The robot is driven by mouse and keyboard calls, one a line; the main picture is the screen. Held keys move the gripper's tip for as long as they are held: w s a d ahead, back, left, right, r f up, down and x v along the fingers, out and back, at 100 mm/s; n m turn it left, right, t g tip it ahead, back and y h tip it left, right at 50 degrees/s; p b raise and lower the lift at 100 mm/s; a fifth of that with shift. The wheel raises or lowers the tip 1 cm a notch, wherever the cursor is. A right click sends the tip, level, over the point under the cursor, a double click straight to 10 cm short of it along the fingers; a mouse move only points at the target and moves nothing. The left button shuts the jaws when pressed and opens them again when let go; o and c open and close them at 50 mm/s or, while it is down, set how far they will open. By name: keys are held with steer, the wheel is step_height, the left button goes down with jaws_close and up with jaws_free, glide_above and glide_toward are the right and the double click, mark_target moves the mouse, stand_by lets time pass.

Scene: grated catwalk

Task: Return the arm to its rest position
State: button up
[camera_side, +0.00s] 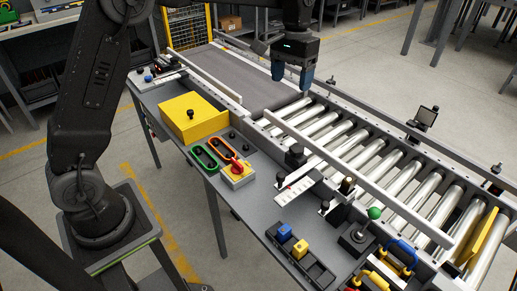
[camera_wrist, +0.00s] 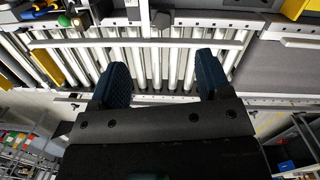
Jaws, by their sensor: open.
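My gripper (camera_side: 293,77) hangs at the top middle of the side view, above the join of the grey belt and the roller conveyor. In the wrist view my gripper (camera_wrist: 162,82) shows two dark blue fingers spread wide apart. It is open, with nothing between the fingers. The rollers (camera_wrist: 150,62) lie beyond the fingertips. My gripper is apart from everything on the bench.
The roller conveyor (camera_side: 372,150) and grey belt (camera_side: 240,78) run behind a bench (camera_side: 225,178). On the bench are a yellow box (camera_side: 190,116), a red switch (camera_side: 238,168), a green-knobbed lever (camera_side: 374,213) and a tray with small blocks (camera_side: 296,252). A guide rail (camera_side: 345,180) edges the rollers.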

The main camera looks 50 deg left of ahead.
steer(key=s+r+m+t, duration=0.1)
steer(key=s+r+t, duration=0.15)
steer(key=s, duration=0.75)
steer(key=s+r+t, duration=0.2)
steer(key=s+r, duration=0.1)
steer(key=s, duration=0.7)
steer(key=s+f+m+t, duration=0.1)
steer(key=s+f, duration=0.3)
steer(key=s, duration=0.4)
steer(key=shift+t+y, duration=0.3)
steer(key=shift+t, duration=0.15)
steer(key=shift+a, duration=0.1)
steer(key=shift+c, duration=0.5)
